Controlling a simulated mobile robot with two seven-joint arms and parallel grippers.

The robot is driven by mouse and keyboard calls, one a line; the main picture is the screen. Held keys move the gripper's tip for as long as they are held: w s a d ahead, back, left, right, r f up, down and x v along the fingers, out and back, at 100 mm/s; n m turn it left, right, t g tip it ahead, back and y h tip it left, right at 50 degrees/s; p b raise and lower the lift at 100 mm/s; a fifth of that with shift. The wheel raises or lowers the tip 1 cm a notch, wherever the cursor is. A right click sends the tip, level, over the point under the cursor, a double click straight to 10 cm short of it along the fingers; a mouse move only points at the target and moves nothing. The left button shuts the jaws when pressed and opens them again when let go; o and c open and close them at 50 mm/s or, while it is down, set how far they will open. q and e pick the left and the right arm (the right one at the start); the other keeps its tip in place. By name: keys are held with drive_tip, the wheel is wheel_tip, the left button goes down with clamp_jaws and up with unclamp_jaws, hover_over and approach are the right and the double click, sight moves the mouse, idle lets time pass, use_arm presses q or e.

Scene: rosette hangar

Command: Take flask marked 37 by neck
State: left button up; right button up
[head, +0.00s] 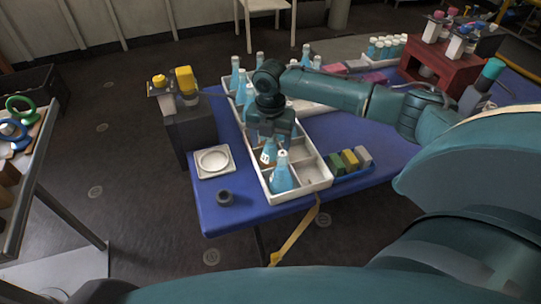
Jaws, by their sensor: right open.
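Blue conical flasks with pale necks stand in a white divided tray (257,176) on the blue table. One flask (281,177) stands in the near-left compartment, with a small dark mark on its white label. Another flask (268,153) stands just behind it, directly under my right gripper (271,140). My right gripper is open and points down, and it hides that flask's neck. I cannot tell whether the fingers are around the neck or above it. The numbers are too small to read, so I cannot tell which flask is 37. My left gripper is not in view.
More flasks (235,75) stand at the tray's far end. Small coloured blocks (350,160) sit right of the tray. A white square dish (213,161) and a dark ring (225,197) lie to its left. A red stand (437,66) with bottles is at the back right.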

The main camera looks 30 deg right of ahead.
drive_tip(key=shift+f, duration=0.4)
drive_tip(key=shift+r, duration=0.1)
drive_tip(key=c, duration=0.9)
